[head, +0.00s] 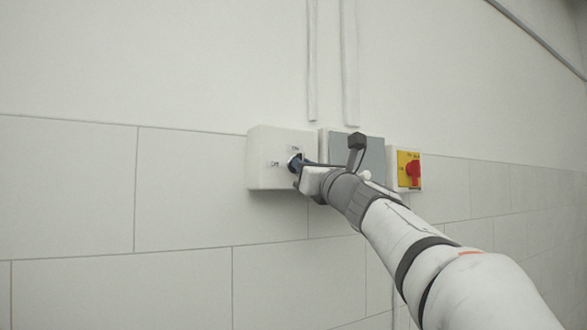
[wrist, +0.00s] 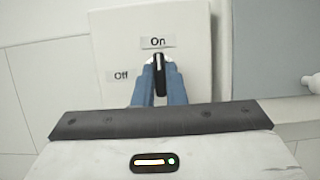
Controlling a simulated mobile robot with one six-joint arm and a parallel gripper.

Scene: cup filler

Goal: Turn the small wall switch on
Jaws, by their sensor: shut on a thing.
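The small wall switch is a white box (head: 262,172) on the tiled wall in the head view. It also fills the upper middle of the wrist view (wrist: 112,30). Its labels read "On" (wrist: 158,42) above the knob and "Off" (wrist: 121,76) to the left. The black knob (wrist: 159,76) has a white mark and stands upright in the wrist view, pointing at "On". My gripper (head: 297,164) is at the box's front face. Its blue fingers (wrist: 159,70) are shut on the knob, one on each side. The knob is mostly hidden in the head view.
A grey box (head: 372,158) is mounted just right of the switch box, partly behind my arm. Further right is a yellow switch plate (head: 403,160) with a red knob (head: 413,173). Two vertical conduits (head: 349,60) run up the wall. The wall to the left is clear.

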